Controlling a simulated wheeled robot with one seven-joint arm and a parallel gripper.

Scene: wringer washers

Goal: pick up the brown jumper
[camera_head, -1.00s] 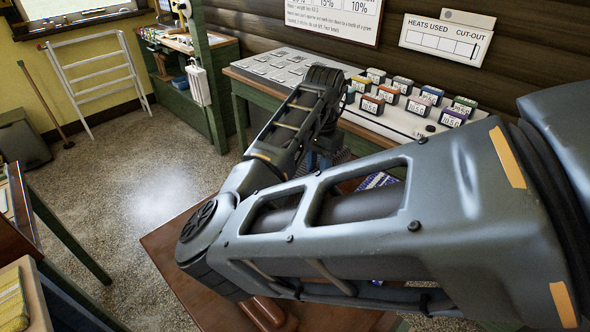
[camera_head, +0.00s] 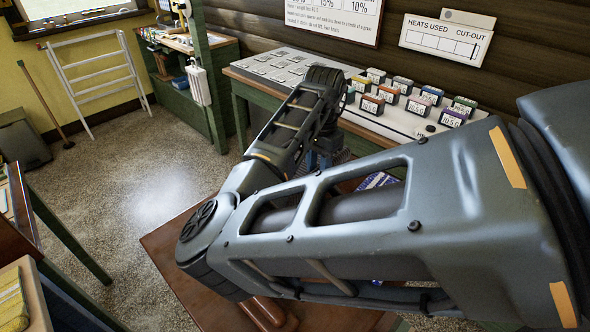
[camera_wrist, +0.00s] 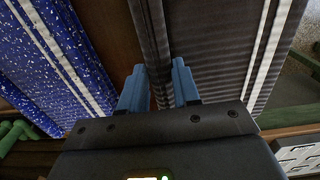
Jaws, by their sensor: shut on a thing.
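In the wrist view, my gripper (camera_wrist: 158,72) has its two blue fingers on either side of a narrow upright fold of dark brown-grey ribbed cloth. This cloth, which I take as the brown jumper (camera_wrist: 215,45), spreads to the right and has pale stripes near its right side.
A blue speckled cloth with white stripes (camera_wrist: 60,60) lies close on the left in the wrist view. In the head view, a wooden table (camera_head: 175,245) is under my arm. A bench with several small labelled boxes (camera_head: 400,115) stands along the wall behind.

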